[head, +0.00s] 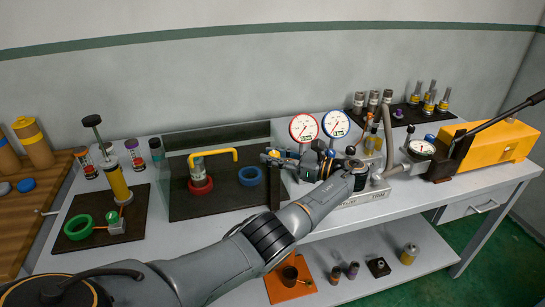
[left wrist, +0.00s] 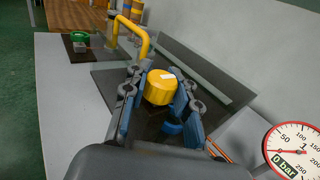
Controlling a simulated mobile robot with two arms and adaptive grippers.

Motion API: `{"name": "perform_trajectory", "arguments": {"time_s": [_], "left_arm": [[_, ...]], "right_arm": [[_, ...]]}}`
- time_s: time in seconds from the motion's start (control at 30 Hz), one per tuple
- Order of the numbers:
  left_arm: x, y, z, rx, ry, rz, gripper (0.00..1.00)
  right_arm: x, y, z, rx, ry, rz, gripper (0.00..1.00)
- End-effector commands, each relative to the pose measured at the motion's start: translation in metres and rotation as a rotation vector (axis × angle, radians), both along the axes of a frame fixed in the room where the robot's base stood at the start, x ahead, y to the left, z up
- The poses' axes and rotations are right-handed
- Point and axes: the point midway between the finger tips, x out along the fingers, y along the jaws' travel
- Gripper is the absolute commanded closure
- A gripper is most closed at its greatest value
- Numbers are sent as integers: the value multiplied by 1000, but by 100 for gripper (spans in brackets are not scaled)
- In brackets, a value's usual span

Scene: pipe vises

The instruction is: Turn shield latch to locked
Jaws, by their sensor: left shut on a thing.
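My left gripper (head: 276,158) reaches over the dark test plate on the bench. In the left wrist view its two blue-padded fingers (left wrist: 158,95) are shut on a round yellow knob (left wrist: 160,86) with a white mark on top. The knob appears to be the shield latch; in the head view the fingers mostly hide it. The yellow bar handle (head: 213,157) of the shield lies left of the gripper, and also shows in the left wrist view (left wrist: 135,30). The shield's panel is hard to make out. My right gripper is not in view.
A red ring (head: 200,187) and a blue ring (head: 249,176) sit on the dark plate (head: 225,203). Red gauge (head: 303,128) and blue gauge (head: 335,123) stand right of the gripper. A green ring (head: 78,227) is at left. The bench front is mostly clear.

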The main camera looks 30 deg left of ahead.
Motion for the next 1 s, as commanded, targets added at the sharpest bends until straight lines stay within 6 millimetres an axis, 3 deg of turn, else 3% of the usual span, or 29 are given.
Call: {"name": "perform_trajectory", "arguments": {"time_s": [0.07, 0.1, 0.2, 0.57, 1.0], "left_arm": [[1, -1, 0, -2, -1, -3, 100], [1, -1, 0, -2, -1, -3, 65], [1, -1, 0, -2, -1, -3, 48], [1, 0, 5, 0, -2, -2, 48], [1, -1, 81, 0, -5, -3, 48]], "right_arm": [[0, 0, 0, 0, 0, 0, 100], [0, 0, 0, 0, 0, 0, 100], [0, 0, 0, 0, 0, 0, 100], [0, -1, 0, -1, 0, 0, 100], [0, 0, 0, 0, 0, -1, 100]]}}
